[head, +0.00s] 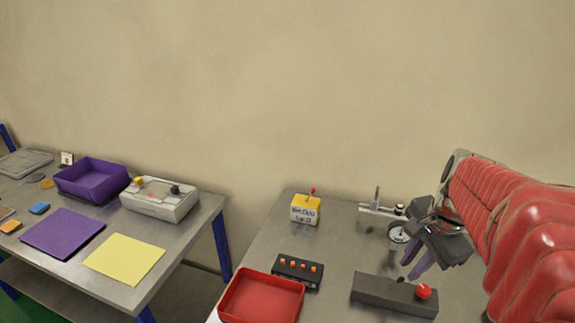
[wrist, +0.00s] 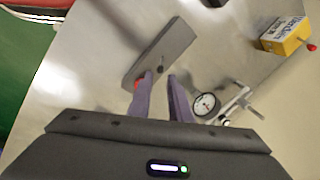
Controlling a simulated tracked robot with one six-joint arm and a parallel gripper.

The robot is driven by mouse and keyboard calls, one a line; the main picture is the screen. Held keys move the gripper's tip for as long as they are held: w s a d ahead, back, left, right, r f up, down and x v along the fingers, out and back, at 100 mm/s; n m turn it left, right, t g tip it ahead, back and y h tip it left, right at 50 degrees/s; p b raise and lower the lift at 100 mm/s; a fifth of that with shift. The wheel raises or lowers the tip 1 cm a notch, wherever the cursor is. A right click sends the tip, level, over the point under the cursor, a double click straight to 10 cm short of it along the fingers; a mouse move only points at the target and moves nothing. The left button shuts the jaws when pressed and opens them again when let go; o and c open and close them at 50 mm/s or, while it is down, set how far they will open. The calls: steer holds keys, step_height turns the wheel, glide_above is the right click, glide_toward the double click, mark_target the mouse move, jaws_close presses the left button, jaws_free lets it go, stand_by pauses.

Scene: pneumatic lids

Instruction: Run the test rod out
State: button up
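A silver cylinder assembly with an upright post and dark fittings (head: 378,209) stands at the back of the right table; it also shows in the wrist view (wrist: 238,100). I cannot tell how far any rod stands out. A round white-faced gauge (head: 399,235) sits in front of it and shows right of my fingers in the wrist view (wrist: 205,105). A dark grey bar (head: 375,292) with a red knob (head: 424,292) and a small dark peg lies nearer. My gripper (wrist: 160,78) has its purple fingers apart and empty above the bar's knob end; one finger partly hides the knob.
The table's middle is clear. A separate left table holds a purple bin (head: 91,180) and a light grey device (head: 158,203).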

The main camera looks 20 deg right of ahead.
mark_target(402, 278)
steer(key=f, duration=0.3)
steer(key=w+f, duration=0.1)
steer(key=f, duration=0.3)
steer(key=shift+w+f, duration=0.15)
steer(key=shift+w, duration=0.05)
steer(key=shift+c, duration=0.4)
jaws_close()
